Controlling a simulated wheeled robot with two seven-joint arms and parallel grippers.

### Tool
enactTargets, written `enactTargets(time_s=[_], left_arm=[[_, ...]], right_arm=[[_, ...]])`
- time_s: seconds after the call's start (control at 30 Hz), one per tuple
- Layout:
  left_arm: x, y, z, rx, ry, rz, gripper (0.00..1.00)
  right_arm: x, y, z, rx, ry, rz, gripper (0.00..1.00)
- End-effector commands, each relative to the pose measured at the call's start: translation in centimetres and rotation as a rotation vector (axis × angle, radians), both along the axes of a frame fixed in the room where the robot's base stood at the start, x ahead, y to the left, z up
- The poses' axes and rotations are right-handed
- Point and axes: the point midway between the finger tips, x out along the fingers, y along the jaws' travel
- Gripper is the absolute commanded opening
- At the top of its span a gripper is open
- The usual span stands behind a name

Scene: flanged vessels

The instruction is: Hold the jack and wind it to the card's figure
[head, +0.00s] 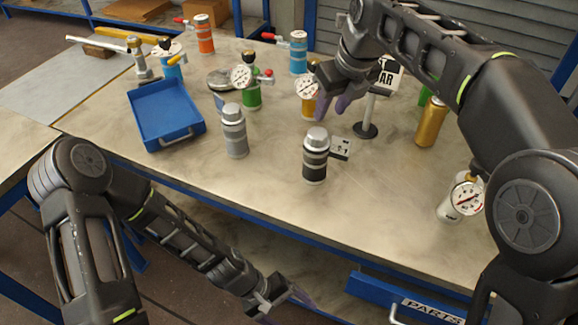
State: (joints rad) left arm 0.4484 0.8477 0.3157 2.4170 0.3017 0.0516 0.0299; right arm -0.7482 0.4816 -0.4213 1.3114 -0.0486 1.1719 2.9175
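The white card (390,76) stands on a post with a round dark base, right of the middle of the table; my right arm covers part of it, and only "ST" and "AR" can be read. I cannot tell for sure which vessel is the jack. A yellow vessel with a white dial gauge (307,88) stands just left of my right gripper (332,104). That gripper points down above the table, its purple fingers apart, with nothing seen between them. My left gripper (285,302) is low, in front of the table's edge; its fingers are too small to read.
A blue tray (168,110) lies at left. A grey canister (234,132) and a black canister (316,157) stand near the front. A green gauge vessel (252,95), a gold cylinder (431,122) and a white gauge vessel (455,203) stand around.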

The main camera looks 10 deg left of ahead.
Motion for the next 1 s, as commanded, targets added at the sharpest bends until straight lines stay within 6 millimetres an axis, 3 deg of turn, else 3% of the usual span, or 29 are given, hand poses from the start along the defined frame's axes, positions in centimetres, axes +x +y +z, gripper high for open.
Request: enactTargets(time_s=[0.13,0.3,0.5,0.8,0.9,1.0], left_arm=[[4.6,-1.5,7.7,-0.225,0.098,0.153,0.84],[9.6,-0.8,17.0,-0.397,0.110,0.238,0.84],[11.7,0.3,25.3,-0.509,0.117,0.254,0.84],[12.4,1.1,34.1,-0.629,0.156,0.252,0.84],[13.8,1.3,36.1,-0.727,0.202,0.301,0.84],[15.8,1.7,36.6,-0.831,0.254,0.378,0.84]], right_arm=[[0.0,0.0,0.0,0.000,0.000,0.000,0.36],[0.0,0.0,0.0,0.000,0.000,0.000,0.36],[0.0,0.0,0.0,0.000,0.000,0.000,0.36],[0.0,0.0,0.0,0.000,0.000,0.000,0.36],[0.0,0.0,0.0,0.000,0.000,0.000,0.36],[0.0,0.0,0.0,0.000,0.000,0.000,0.36]])
